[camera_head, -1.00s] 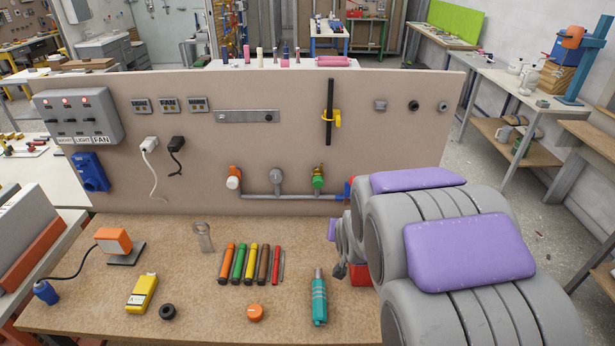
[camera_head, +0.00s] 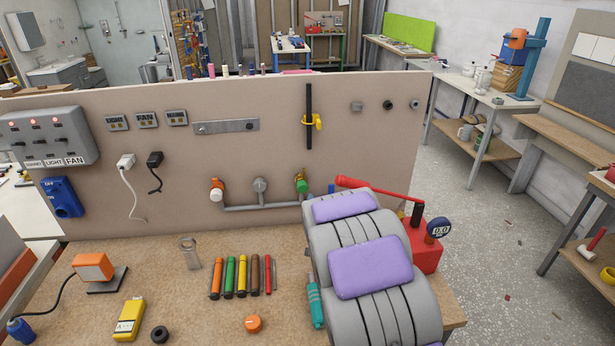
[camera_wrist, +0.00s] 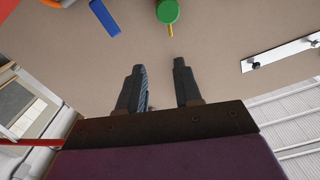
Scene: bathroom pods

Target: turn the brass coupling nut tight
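A pipe (camera_head: 262,207) runs along the upright board. It carries an orange-and-white fitting, a grey round fitting and, at its right, a green-handled valve (camera_head: 302,184) with brass-coloured metal. I cannot clearly pick out the brass coupling nut; my arm hides the pipe's right end. In the wrist view, the green knob (camera_wrist: 168,11) is at the top with a yellow-brass stem, and a blue bar (camera_wrist: 105,18) lies to its left. My gripper (camera_wrist: 158,63) is open and empty, its two dark fingers apart, pointing towards the board. My arm hides the gripper in the head view.
A red pump (camera_head: 425,245) with a long handle and a digital gauge (camera_head: 438,228) stands right of my arm. Coloured markers (camera_head: 241,277), a yellow meter (camera_head: 129,319) and a teal tool (camera_head: 315,304) lie on the bench.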

